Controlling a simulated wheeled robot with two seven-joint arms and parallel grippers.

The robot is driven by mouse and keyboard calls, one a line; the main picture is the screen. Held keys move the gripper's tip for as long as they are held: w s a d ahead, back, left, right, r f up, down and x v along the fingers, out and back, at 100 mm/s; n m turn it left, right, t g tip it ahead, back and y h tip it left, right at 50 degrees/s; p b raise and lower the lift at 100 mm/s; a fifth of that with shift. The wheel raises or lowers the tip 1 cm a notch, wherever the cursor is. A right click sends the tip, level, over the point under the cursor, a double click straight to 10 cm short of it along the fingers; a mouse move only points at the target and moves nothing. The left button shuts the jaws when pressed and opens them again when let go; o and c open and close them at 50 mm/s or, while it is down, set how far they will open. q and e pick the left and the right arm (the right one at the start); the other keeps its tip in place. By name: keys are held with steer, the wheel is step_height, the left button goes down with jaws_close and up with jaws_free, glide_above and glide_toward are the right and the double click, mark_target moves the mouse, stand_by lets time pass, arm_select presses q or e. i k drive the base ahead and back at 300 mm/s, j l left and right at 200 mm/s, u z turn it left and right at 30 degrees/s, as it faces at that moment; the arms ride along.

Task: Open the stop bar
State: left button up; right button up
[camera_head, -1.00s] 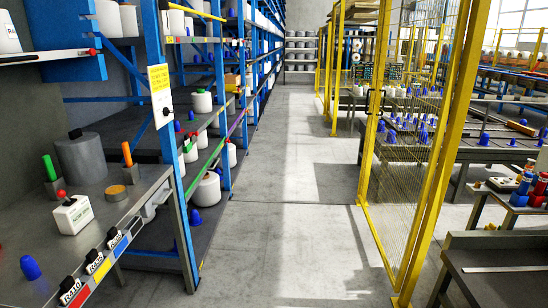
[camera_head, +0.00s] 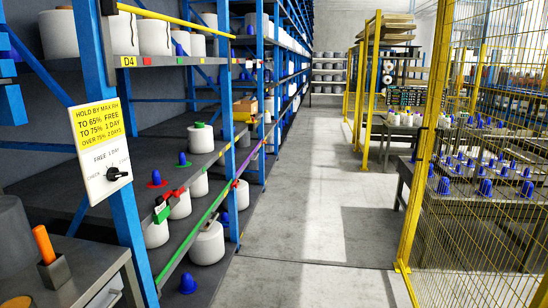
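A yellow bar (camera_head: 170,19) runs along the front of the upper shelf, in front of white bobbins (camera_head: 155,38), above the D4 label (camera_head: 127,62). No label tells which of these is the stop bar; the yellow one looks most like a bar across a shelf. Neither of my grippers is in view.
A blue post (camera_head: 125,230) carries a sign with a dial (camera_head: 100,150). A grey workbench (camera_head: 80,275) with an orange-handled tool (camera_head: 44,245) fills the lower left. A yellow mesh fence (camera_head: 480,180) stands on the right. The aisle floor (camera_head: 300,210) between is clear.

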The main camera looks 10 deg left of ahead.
mark_target(111, 8)
steer(key=i+u, duration=0.2)
steer(key=i, duration=0.25)
steer(key=i+l+u, duration=0.2)
steer(key=i, duration=0.25)
steer(key=i+l+u, duration=0.15)
steer(key=i, duration=0.3)
steer(key=i+l+u, duration=0.2)
steer(key=i, duration=0.25)
steer(key=i+l+u, duration=0.2)
steer(key=u, duration=0.15)
steer(key=i+l+u, duration=0.45)
steer(key=l+u, duration=0.25)
steer(key=i+l+u, duration=0.15)
steer(key=u, duration=0.2)
steer(key=i+l+u, duration=0.1)
steer(key=l+u, duration=0.25)
steer(key=l, duration=0.2)
steer(key=l+u, duration=0.7)
steer(key=l, duration=0.4)
steer(key=k+l+u, duration=0.15)
steer(key=l+u, duration=0.2)
steer(key=l, duration=0.4)
